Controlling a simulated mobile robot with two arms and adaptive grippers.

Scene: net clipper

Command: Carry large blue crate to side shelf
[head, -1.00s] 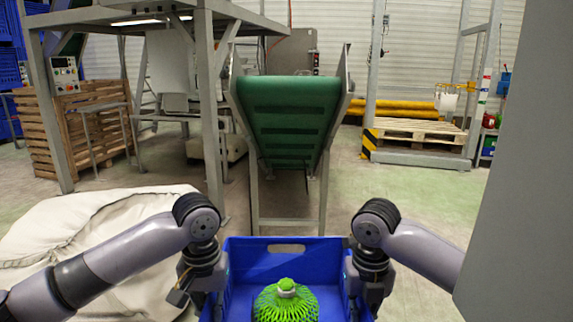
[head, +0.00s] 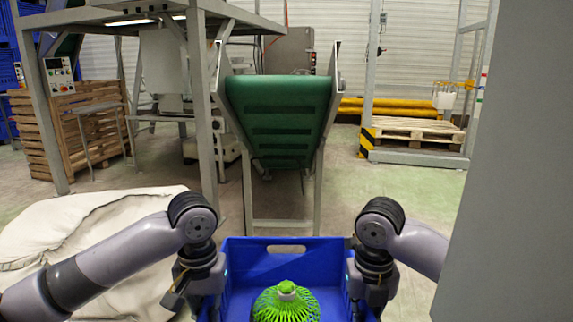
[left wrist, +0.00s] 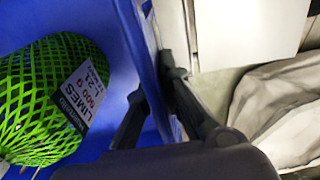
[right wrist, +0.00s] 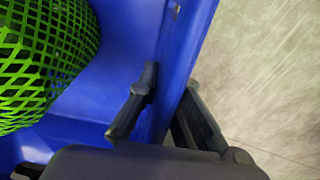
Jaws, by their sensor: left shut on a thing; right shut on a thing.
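The large blue crate (head: 285,252) is held up in front of me at the bottom of the head view. A green net bag of limes (head: 286,304) lies inside it. The bag's label reads "LIMES" in the left wrist view (left wrist: 82,95). My left gripper (left wrist: 155,105) is shut on the crate's left wall, one finger inside and one outside. My right gripper (right wrist: 165,110) is shut on the right wall in the same way. In the head view the fingertips are hidden, and the crate's near end is cut off by the frame. No shelf is clearly visible.
A green conveyor (head: 280,115) on a grey frame stands straight ahead. A large pale sack (head: 85,240) lies at the left. A grey panel (head: 515,170) fills the right edge, close to my right arm. Green floor (head: 420,205) is open ahead right, before a pallet (head: 415,132).

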